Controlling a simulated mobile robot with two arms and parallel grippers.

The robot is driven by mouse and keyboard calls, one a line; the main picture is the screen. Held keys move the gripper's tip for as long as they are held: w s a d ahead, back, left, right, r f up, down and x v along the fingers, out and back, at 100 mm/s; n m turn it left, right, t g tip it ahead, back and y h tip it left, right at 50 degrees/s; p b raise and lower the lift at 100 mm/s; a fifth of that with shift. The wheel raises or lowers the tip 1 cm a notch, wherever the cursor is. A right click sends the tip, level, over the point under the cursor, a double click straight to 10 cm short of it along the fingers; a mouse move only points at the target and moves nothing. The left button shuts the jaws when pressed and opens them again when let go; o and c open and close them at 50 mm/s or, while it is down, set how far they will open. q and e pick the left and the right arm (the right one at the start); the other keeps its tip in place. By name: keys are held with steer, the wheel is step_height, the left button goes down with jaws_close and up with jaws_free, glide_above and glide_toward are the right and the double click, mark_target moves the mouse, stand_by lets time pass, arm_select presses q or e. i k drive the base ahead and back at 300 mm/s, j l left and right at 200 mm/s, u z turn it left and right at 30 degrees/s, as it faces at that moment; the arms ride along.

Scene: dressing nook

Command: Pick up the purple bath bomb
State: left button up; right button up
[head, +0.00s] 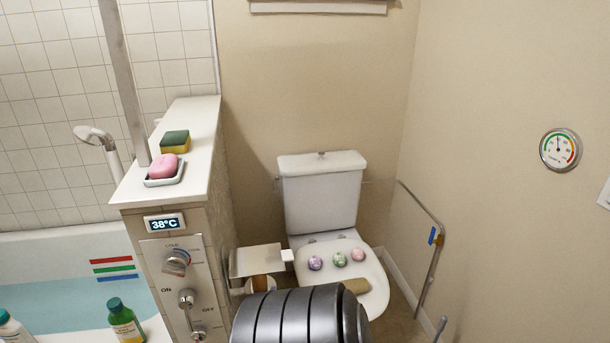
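The purple bath bomb (315,263) is a small ball on the closed white toilet lid (374,273), at the left end of a short row. A green ball (340,259) is just right of it, and a pink ball (358,254) is at the right end. All three look apart from one another, and nothing covers the purple one. Neither of my grippers shows in the head view. A dark ribbed part of my arm fills the bottom middle, in front of the toilet's near left side.
A tiled half wall (215,150) with a pink soap (163,166) and a sponge (175,141) stands left of the toilet. A paper holder (258,260) juts out from it. A grab rail (428,270) is on the right.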

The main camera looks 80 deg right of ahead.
mark_target(315, 262)
steer(key=z, duration=3)
